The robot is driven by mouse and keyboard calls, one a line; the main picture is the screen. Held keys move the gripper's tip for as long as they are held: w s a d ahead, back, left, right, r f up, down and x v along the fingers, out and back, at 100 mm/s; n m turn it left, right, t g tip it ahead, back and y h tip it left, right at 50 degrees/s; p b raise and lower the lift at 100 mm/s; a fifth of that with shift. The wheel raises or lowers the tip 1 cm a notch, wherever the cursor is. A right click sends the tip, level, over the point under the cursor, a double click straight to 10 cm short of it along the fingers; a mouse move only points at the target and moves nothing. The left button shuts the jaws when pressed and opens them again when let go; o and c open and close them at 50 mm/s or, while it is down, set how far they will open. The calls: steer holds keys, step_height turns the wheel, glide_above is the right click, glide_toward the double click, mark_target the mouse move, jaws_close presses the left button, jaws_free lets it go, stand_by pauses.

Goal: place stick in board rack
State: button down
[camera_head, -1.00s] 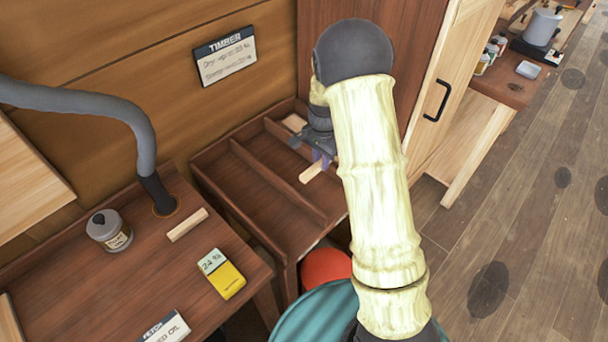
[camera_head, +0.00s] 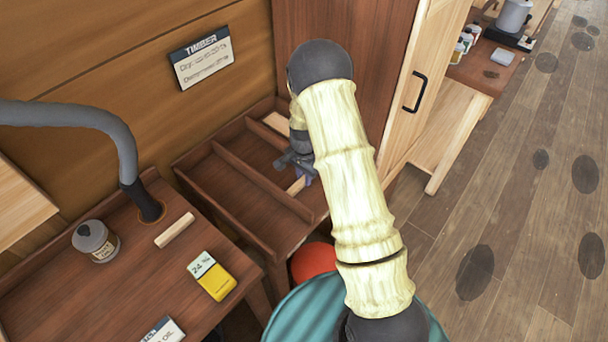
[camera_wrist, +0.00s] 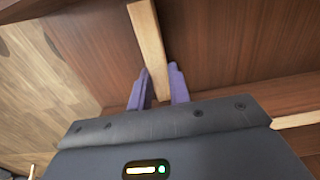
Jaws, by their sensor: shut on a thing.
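My gripper (camera_head: 300,170) is over the right part of the dark wooden board rack (camera_head: 218,180), a tray with long dividers. It is shut on a pale wooden stick (camera_head: 295,187), which shows just below the fingers. In the wrist view the stick (camera_wrist: 149,40) runs out from between the purple fingers (camera_wrist: 160,90), over the dark brown wood of the rack. A second pale piece (camera_head: 277,123) lies in the back right of the rack. My arm hides part of the rack's right side. I cannot tell whether the held stick touches the rack floor.
A bench at the left holds another pale stick (camera_head: 174,230), a jar (camera_head: 96,241), a yellow meter (camera_head: 212,276) and a grey hose (camera_head: 75,115). A red round object (camera_head: 312,262) is below the rack's front. A tall cabinet (camera_head: 405,80) stands close at right.

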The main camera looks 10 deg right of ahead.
steer(key=shift+f, duration=0.15)
steer(key=c, duration=1.3)
jaws_free()
steer(key=shift+w+r, duration=0.1)
steer(key=shift+r, duration=0.4)
step_height(320, 180, up, 11)
steer(key=b, duration=0.1)
steer(key=shift+s+r+b, duration=0.2)
steer(key=shift+b, duration=0.1)
